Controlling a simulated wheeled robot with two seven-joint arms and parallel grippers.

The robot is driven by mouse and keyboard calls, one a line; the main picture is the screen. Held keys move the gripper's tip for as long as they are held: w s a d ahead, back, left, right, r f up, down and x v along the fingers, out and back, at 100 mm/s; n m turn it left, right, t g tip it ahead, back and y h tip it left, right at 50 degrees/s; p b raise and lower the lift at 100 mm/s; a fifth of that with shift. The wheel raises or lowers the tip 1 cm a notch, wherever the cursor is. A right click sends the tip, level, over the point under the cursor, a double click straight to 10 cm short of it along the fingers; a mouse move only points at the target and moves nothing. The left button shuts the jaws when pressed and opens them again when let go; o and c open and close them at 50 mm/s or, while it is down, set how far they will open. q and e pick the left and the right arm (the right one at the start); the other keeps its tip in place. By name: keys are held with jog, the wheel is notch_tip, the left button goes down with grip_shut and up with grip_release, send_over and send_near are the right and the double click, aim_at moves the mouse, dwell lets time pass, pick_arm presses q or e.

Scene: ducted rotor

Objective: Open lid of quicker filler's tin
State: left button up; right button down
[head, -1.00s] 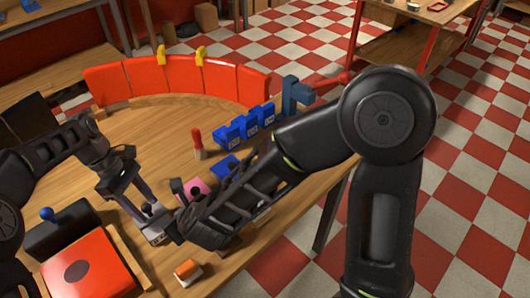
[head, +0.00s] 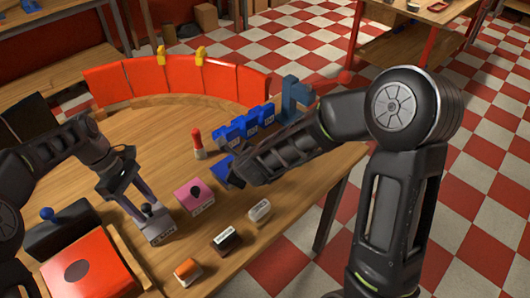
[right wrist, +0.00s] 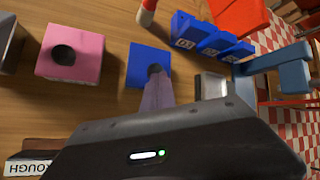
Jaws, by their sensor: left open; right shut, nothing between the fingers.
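A blue block-like tin (head: 220,167) stands on the round wooden table, partly hidden by my right gripper (head: 238,180). In the right wrist view the shut, empty right fingers (right wrist: 158,88) reach over the blue tin (right wrist: 140,62), at the dark spot on its top; contact cannot be told. A pink tin (head: 187,198) with a dark round spot on top stands to its left. A grey tin (head: 160,232) with a dark knob stands further left. My left gripper (head: 128,198) is open beside the grey tin. Which tin is the quicker filler's cannot be read.
Small labelled blocks, one orange and white (head: 187,272), one dark (head: 226,240), one white (head: 260,211), line the front edge. Blue numbered blocks (head: 245,125), a blue-grey stand (head: 294,100) and a red-topped cylinder (head: 197,142) stand behind. A red curved wall (head: 180,80) closes the back.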

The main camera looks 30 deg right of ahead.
jog(key=w+d+n+h, duration=0.1)
jog(key=d, duration=0.8)
jog(key=shift+d+f+n, duration=0.2)
jog(key=shift+f+n, duration=0.1)
jog(key=shift+f, duration=0.1)
jog(key=shift+w, duration=0.1)
